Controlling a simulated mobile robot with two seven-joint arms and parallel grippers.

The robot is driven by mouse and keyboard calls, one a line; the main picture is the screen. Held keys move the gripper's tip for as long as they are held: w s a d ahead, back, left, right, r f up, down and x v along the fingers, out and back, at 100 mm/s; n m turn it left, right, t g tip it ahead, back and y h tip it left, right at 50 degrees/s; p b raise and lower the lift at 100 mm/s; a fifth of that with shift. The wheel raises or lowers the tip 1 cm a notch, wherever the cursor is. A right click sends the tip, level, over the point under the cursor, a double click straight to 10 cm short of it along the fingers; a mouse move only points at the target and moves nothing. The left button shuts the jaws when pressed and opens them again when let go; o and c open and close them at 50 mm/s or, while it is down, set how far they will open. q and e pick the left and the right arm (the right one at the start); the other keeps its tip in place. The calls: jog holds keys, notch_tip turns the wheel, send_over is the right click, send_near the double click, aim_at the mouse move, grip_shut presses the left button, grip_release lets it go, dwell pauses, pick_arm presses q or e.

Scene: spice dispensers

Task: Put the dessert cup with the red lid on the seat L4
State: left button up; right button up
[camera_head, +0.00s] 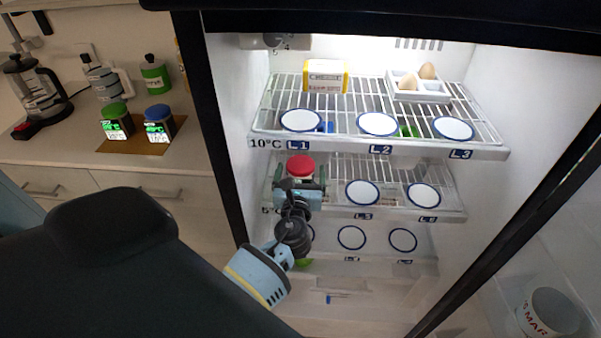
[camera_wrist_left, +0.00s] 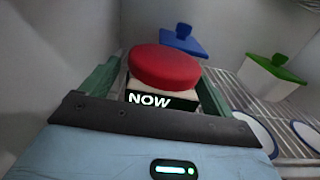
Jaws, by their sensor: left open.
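The dessert cup with the red lid (camera_head: 300,165) is at the left end of the middle fridge shelf, upright. In the left wrist view its red lid (camera_wrist_left: 165,67) and its body with a "NOW" label show between my green fingers. My left gripper (camera_head: 299,186) is open, with one finger on each side of the cup; I cannot tell whether they touch it. My arm and gripper hide the L4 label and the seat there, so the cup's contact with the disc cannot be seen. My right gripper is not in view.
A blue-lidded cup (camera_wrist_left: 184,40) and a green-lidded cup (camera_wrist_left: 273,72) stand farther back. Seat L5 (camera_head: 362,193) and seat L6 (camera_head: 424,195) are empty. The upper shelf (camera_head: 380,147) lies above my gripper; the fridge's left wall (camera_wrist_left: 38,50) is close.

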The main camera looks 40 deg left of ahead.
pick_arm(q)
jog(key=shift+r, duration=0.15)
jog(key=v, duration=1.2)
jog(key=s+d+f+n+g+h, duration=0.35)
jog(key=s+f+n+h, duration=0.25)
jog(key=s+f+n, duration=0.8)
jog(key=s+d+f+n+g+h, duration=0.2)
jog(key=s+f+n, duration=0.2)
jog(key=s+n, duration=0.3)
jog(key=s+d+f+n+g+h, duration=0.2)
jog(key=s+n, duration=0.5)
jog(key=s, duration=0.4)
notch_tip(320, 180, down, 2)
jog(key=shift+s+d+f+h, duration=0.15)
jog(key=shift+s+d+h, duration=0.1)
jog(key=shift+d+h, duration=0.5)
